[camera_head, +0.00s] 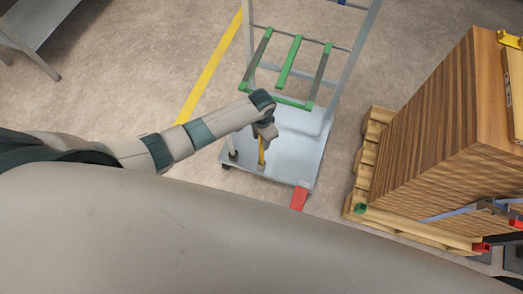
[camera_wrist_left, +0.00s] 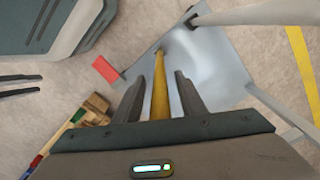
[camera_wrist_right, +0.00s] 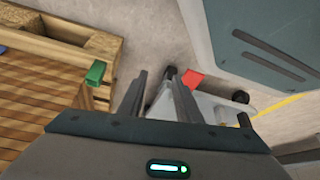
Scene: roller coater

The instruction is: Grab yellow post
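The yellow post (camera_head: 261,152) stands on the grey base plate of a trolley (camera_head: 290,160). In the left wrist view the yellow post (camera_wrist_left: 160,90) runs between the two fingers of my left gripper (camera_wrist_left: 159,80), with a gap visible on each side. That gripper (camera_head: 268,130) is open and sits at the post's upper part in the head view, hiding its top. My right gripper (camera_wrist_right: 160,80) is open and empty in the right wrist view, above the floor between the pallet and the trolley. I cannot make it out in the head view.
The trolley has a grey upright frame with green bars (camera_head: 288,62). A red piece (camera_head: 299,198) sits at its near corner. A wooden pallet (camera_head: 370,150) with a tall wood stack (camera_head: 430,130) stands to the right. A yellow floor line (camera_head: 210,70) runs left of the trolley.

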